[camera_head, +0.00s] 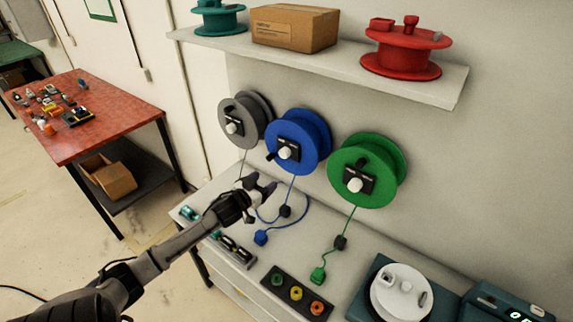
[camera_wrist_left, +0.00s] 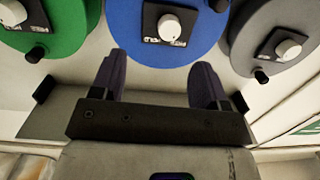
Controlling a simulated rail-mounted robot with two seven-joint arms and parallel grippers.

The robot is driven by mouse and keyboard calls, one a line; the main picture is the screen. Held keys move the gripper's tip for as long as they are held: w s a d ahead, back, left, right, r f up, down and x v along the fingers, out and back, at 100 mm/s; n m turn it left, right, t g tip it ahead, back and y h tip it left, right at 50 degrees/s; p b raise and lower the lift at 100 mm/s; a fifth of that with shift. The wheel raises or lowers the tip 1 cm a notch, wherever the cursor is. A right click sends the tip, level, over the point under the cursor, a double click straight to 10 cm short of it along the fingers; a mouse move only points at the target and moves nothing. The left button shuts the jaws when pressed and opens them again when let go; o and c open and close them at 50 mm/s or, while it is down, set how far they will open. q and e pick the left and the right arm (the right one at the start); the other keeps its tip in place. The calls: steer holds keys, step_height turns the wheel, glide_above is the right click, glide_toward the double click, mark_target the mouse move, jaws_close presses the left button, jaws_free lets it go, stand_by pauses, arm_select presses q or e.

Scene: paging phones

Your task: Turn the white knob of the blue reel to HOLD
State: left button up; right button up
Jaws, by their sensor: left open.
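The blue reel (camera_head: 312,130) hangs on the wall between a grey and a green reel. Its white knob (camera_head: 285,153) sits on a black plate at the front of the hub. In the left wrist view the blue reel (camera_wrist_left: 205,45) is at top centre, with the white knob (camera_wrist_left: 170,27) on its black plate. The plate's lettering is too small to read surely, so I cannot tell the knob's setting. My left gripper (camera_head: 261,185) is open and empty, below the blue reel and apart from it. Its two dark purple fingers (camera_wrist_left: 157,75) point toward the reel. My right gripper is not in view.
The grey reel (camera_head: 240,105) and green reel (camera_head: 350,195) flank the blue one closely, each with a white knob. A shelf (camera_head: 340,62) juts out above. Below, the bench (camera_head: 265,253) holds hanging plugs, a button box (camera_head: 297,293) and a white dial (camera_head: 398,290).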

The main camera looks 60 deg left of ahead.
mark_target(283, 154)
arm_select(q)
steer(key=shift+t, duration=0.6)
steer(key=x, duration=0.4)
steer(key=a+r+x, duration=0.1)
steer(key=x, duration=0.4)
steer(key=s+a+r+x, duration=0.1)
steer(key=x, duration=0.3)
steer(key=shift+w+a, duration=0.2)
steer(key=shift+a, duration=0.1)
steer(key=shift+x, duration=1)
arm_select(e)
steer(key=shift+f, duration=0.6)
arm_select(q)
steer(key=shift+c, duration=0.2)
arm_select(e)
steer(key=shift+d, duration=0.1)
arm_select(q)
steer(key=c, duration=0.9)
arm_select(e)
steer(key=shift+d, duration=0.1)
